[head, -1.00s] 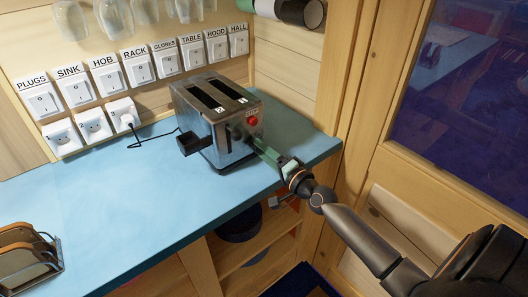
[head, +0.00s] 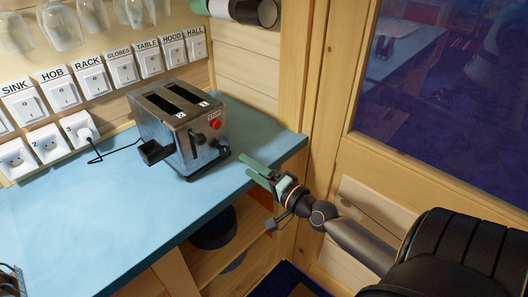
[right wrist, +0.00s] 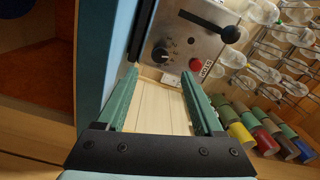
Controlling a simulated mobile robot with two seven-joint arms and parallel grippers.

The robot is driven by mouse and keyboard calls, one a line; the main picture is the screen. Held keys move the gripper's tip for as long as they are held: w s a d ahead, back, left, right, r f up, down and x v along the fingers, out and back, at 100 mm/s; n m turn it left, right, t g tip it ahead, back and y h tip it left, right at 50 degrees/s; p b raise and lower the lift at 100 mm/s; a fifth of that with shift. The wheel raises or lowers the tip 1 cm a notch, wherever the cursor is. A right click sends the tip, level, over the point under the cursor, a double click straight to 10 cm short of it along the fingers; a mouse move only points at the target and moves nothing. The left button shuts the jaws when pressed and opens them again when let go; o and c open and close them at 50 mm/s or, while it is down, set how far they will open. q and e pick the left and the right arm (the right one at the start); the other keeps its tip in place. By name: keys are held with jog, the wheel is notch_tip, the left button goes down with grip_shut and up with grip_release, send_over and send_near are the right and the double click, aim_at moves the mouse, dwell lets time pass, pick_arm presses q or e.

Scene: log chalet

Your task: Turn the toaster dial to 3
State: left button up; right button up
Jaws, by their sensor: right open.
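The toaster (head: 182,140) is a steel box with two slots on top, standing on the blue counter. Its control face carries a round black dial (head: 221,149) below a red STOP button (head: 215,124), with a black lever (head: 151,153) to the left. In the right wrist view the dial (right wrist: 160,52) shows beyond the fingers, with small pale marks around it; I cannot read its setting. My right gripper (head: 247,167) has green fingers, open and empty. It is apart from the dial, a short way in front of it. My left gripper is not in view.
The blue counter (head: 85,215) is clear to the left of the toaster. Labelled switches (head: 65,92) and sockets line the wall behind, with the toaster's cord plugged in. Glasses (head: 62,25) hang above. A wooden post and window frame (head: 325,100) stand to the right.

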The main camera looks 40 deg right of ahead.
jog(key=shift+s+d+b, duration=0.2)
jog(key=shift+s+b, duration=0.2)
jog(key=shift+s, duration=1.8)
jog(key=s+a+f+n+g, duration=0.3)
jog(key=s+a+f+n, duration=0.1)
jog(key=a+f+n, duration=0.1)
jog(key=s+a+f+n+g+p, duration=0.1)
jog(key=s+a+f+n, duration=0.4)
jog(key=f, duration=0.5)
jog(key=s+a+f+n+g+p, duration=0.1)
jog(key=s+a+f+n+g, duration=0.3)
jog(key=a+f+n, duration=0.2)
notch_tip(320, 180, down, 2)
jog(key=a, duration=0.2)
jog(key=shift+s+a+g+y, duration=0.3)
jog(key=shift+s+a+y, duration=0.05)
jog(key=shift+s+y, duration=0.05)
